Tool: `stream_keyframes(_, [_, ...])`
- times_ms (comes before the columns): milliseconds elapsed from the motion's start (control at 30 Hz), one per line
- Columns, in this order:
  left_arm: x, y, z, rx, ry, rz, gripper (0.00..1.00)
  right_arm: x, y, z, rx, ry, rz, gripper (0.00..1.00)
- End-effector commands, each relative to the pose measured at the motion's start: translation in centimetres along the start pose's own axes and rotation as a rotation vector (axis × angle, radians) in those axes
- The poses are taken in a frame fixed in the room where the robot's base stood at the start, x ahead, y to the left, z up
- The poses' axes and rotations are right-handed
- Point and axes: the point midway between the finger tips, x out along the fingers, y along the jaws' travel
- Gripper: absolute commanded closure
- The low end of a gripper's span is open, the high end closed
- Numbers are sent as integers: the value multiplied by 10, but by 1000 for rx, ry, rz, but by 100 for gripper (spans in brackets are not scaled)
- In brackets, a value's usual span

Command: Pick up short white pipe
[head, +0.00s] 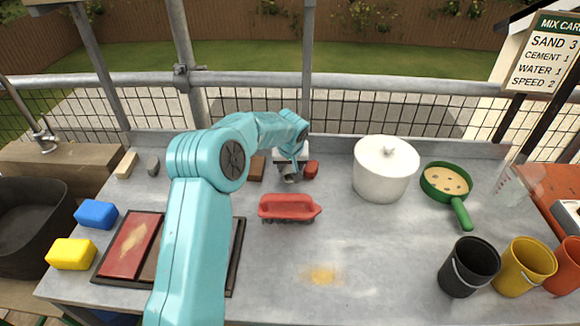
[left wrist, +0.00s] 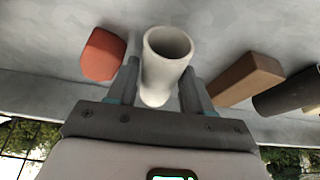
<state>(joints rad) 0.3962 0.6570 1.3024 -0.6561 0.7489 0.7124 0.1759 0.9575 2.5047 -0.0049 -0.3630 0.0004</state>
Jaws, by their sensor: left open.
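The short white pipe (left wrist: 165,62) shows in the left wrist view with its round open end facing the camera. My left gripper (left wrist: 160,70) is open, with one finger on each side of the pipe. I cannot tell whether either finger touches it. In the head view my left gripper (head: 291,176) is low over the back of the grey table, and the arm and hand make the pipe hard to make out there. My right gripper is not in view.
A red block (head: 311,169) and a brown block (head: 257,168) flank the gripper closely. A red brush (head: 287,207) lies in front. A white pot (head: 384,172) and green pan (head: 444,183) stand to the right.

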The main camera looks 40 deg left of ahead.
Motion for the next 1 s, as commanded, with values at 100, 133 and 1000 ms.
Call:
stream_keyframes(100, [0,0,0,0,0,0,50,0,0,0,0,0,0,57])
stream_keyframes(133, [0,0,0,0,0,0,50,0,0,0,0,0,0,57])
stream_keyframes(1000, [-52,1,-22,-2,5,2,86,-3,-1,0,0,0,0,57])
